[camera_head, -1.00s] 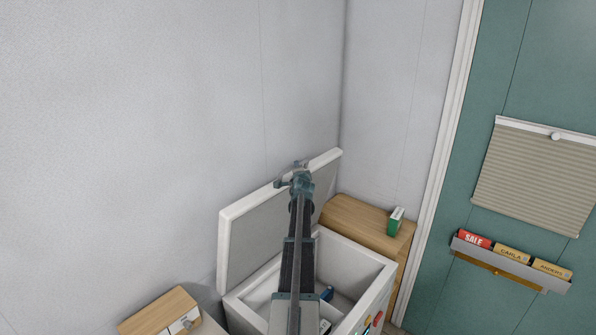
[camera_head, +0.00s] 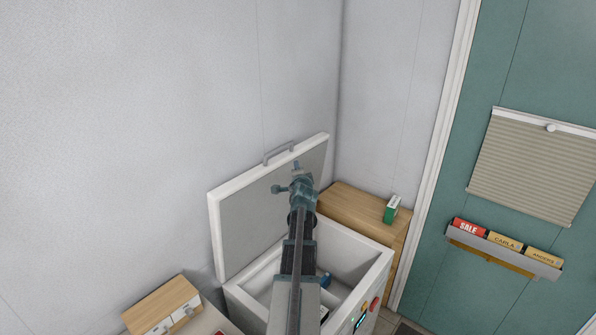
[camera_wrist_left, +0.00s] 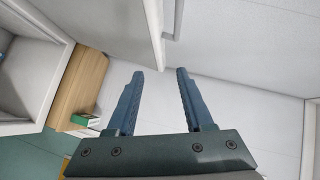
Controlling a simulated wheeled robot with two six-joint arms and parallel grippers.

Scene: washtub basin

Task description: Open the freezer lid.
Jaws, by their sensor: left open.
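The white freezer (camera_head: 378,262) stands in the corner with its lid (camera_head: 219,240) raised steeply toward the wall. The lid's grey inner face is toward me, and its grey handle (camera_head: 280,153) shows at the top edge. My left gripper (camera_head: 286,177) is in front of the lid's inner face, below the handle and apart from it. In the left wrist view the gripper (camera_wrist_left: 160,72) is open and empty, with the lid's edge (camera_wrist_left: 155,32) and the handle (camera_wrist_left: 172,30) beyond the fingertips. My arm hides part of the lid and freezer interior. My right gripper is out of view.
A wooden cabinet (camera_head: 350,207) with a green and white box (camera_head: 391,209) stands right of the freezer. A small wooden drawer unit (camera_head: 162,305) is at lower left. A teal door (camera_head: 500,60) is at right. Air above the lid is clear.

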